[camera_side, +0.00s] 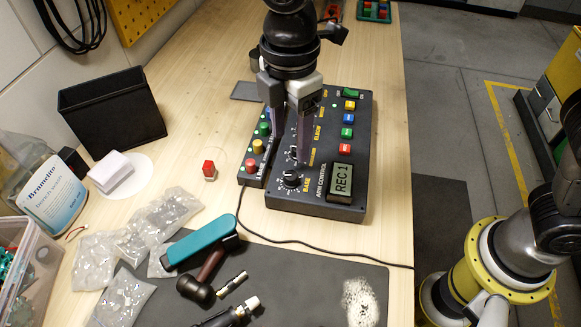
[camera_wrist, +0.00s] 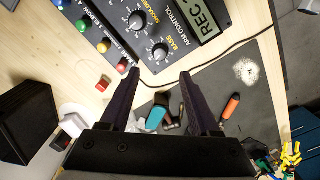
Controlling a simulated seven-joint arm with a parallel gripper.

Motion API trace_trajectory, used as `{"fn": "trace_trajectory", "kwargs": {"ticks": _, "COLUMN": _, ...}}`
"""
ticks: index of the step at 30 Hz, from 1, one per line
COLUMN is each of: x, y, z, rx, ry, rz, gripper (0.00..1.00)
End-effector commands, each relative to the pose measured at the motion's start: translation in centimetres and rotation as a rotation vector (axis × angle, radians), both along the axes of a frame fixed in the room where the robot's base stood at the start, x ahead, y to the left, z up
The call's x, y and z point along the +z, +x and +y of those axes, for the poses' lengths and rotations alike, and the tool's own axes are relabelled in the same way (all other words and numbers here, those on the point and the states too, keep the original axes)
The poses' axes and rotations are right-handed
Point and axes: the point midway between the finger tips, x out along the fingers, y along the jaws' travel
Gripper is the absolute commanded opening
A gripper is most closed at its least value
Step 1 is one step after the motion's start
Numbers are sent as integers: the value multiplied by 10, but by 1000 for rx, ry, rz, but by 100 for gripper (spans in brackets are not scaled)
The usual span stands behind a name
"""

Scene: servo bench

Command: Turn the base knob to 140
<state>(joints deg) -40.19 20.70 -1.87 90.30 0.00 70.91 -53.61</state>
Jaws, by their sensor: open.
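The arm control box (camera_side: 320,208) is a dark panel lying on the bench, with a display (camera_side: 341,178) reading "REC 1". The base knob (camera_side: 291,180) is a round black dial with a pale scale at the box's near left corner. It also shows in the wrist view (camera_wrist: 160,51), just beyond the fingertips and between their lines. Its pointer setting is too small to read. My gripper (camera_side: 289,150) points down over the box's left side, open, with nothing between its fingers. In the wrist view the fingers (camera_wrist: 160,74) are apart. A finger partly hides the other knobs in the side view.
A narrow button strip (camera_side: 251,178) stands left of the box. A small red block (camera_side: 209,169) lies farther left. A teal-handled tool (camera_side: 201,243) and screwdrivers lie in front on a dark mat (camera_side: 300,270). A black bin (camera_side: 117,112) and a bottle (camera_side: 45,185) stand at left.

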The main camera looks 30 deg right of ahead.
Motion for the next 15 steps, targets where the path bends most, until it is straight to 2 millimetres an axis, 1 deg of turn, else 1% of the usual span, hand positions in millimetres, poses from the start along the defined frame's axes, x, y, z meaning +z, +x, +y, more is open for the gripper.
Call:
{"fn": "trace_trajectory", "kwargs": {"ticks": 1, "x": -11, "y": -1, "z": -1, "rx": -1, "ry": -3, "rz": 4, "gripper": 63}}
{"fn": "trace_trajectory", "kwargs": {"ticks": 6, "x": -45, "y": -1, "z": -1, "rx": -1, "ry": -3, "rz": 5, "gripper": 63}}
{"fn": "trace_trajectory", "kwargs": {"ticks": 12, "x": -75, "y": 0, "z": -1, "rx": -1, "ry": -2, "rz": 3, "gripper": 63}}
{"fn": "trace_trajectory", "kwargs": {"ticks": 15, "x": -83, "y": 0, "z": -1, "rx": -1, "ry": -1, "rz": 1, "gripper": 63}}
